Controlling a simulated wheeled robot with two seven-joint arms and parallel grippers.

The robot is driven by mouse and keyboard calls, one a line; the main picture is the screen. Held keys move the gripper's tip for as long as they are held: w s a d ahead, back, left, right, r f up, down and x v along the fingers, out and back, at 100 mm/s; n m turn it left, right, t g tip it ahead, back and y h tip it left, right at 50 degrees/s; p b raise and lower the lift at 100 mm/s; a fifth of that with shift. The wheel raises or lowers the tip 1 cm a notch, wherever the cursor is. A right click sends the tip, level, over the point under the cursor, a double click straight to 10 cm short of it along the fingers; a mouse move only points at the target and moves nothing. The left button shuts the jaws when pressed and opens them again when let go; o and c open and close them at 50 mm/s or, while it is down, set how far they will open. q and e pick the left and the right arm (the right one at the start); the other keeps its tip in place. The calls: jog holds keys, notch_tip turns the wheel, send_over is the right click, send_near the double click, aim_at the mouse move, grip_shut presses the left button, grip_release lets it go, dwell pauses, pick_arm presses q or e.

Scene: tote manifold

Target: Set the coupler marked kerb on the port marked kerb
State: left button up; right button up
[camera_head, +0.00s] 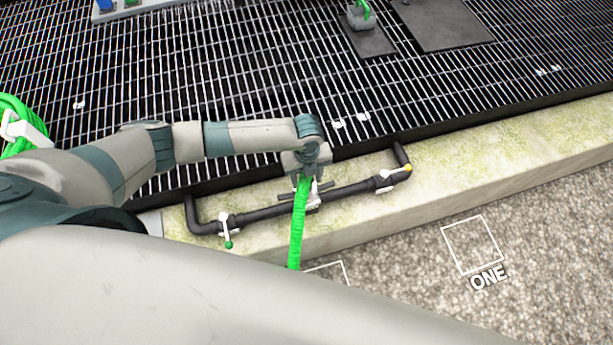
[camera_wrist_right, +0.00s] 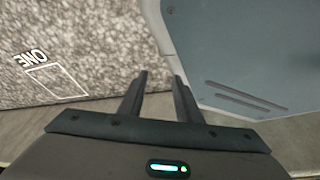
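A black pipe manifold (camera_head: 258,214) runs along the pale kerb in the head view. My left gripper (camera_head: 305,172) points down over the middle of the pipe and appears shut on the upper end of a green hose (camera_head: 297,232). The hose hangs down across the pipe and kerb. The gripper hides the coupler at the hose end and most of the port beneath, so I cannot tell whether they touch. A white fitting (camera_head: 314,199) shows beside the hose. No kerb marking is legible. My right gripper (camera_wrist_right: 160,78) is open and empty in the right wrist view.
Black grating (camera_head: 250,60) lies behind the kerb (camera_head: 480,155). A green hose coil (camera_head: 14,112) is at far left. Bare gravel (camera_head: 400,262) bears a square marked ONE (camera_head: 489,277).

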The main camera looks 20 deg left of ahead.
pick_arm(q)
jog(key=shift+r, duration=0.15)
jog(key=shift+r, duration=0.65)
notch_tip(320, 180, up, 6)
jog(key=shift+f, duration=0.25)
notch_tip(320, 180, up, 10)
jog(key=b, duration=0.1)
jog(key=shift+r, duration=0.2)
pick_arm(e)
jog(key=shift+t, duration=0.7)
jog(key=shift+w+a+r, duration=0.2)
jog(key=shift+w+a, duration=0.1)
jog(key=shift+w, duration=0.4)
jog(key=shift+w+a+r, duration=0.2)
jog(key=shift+w+a, duration=0.15)
jog(key=shift+w, duration=0.4)
jog(key=shift+w+a+r, duration=0.2)
jog(key=shift+w+a, duration=0.1)
jog(key=shift+w, duration=0.4)
jog(key=shift+s+f, duration=0.15)
jog(key=shift+s, duration=0.2)
pick_arm(q)
jog(key=shift+s+f, duration=0.1)
jog(key=shift+s, duration=0.05)
